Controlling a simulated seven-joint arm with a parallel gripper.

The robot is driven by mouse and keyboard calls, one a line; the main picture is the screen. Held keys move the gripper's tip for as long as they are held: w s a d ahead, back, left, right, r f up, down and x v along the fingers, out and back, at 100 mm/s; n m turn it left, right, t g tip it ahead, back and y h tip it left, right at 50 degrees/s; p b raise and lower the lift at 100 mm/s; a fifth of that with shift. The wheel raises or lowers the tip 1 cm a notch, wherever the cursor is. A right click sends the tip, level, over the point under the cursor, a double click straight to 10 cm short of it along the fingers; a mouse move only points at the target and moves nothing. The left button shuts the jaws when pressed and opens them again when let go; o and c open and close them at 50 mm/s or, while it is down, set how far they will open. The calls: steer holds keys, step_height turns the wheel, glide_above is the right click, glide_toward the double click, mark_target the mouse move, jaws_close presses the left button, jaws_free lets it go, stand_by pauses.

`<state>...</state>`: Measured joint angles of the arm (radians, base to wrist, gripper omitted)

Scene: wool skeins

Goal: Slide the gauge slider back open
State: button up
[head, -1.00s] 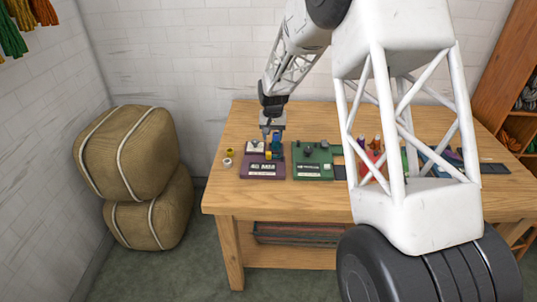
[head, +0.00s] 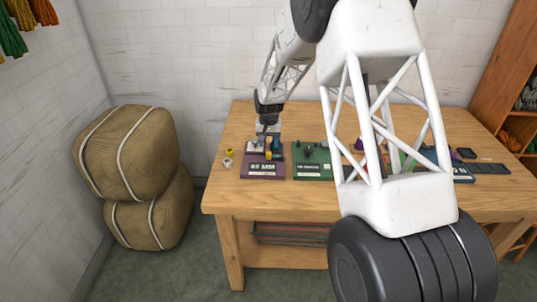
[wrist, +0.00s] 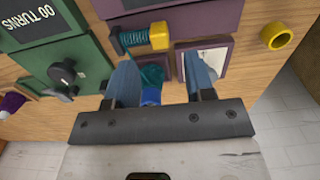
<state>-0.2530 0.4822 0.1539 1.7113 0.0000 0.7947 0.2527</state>
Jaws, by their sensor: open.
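The gauge is on a purple panel (head: 263,171) at the table's left, with a dark display on its front. In the wrist view, a yellow block (wrist: 160,36) sits at the end of a teal ribbed roll (wrist: 131,41) on this panel; I cannot tell for sure which part is the slider. My gripper (wrist: 160,78) is open above the panel, its blue fingers apart. A teal piece (wrist: 152,76) and a blue cylinder (wrist: 151,97) show between the fingers, and I cannot tell whether they touch. In the head view my gripper (head: 269,140) partly hides the panel's back.
A green panel (head: 312,174) with a dark knob (wrist: 63,72) stands close beside the purple one. My own arm hides much of the table's right side.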

mark_target(269, 153)
steer(key=shift+f, duration=3.1)
jaws_close()
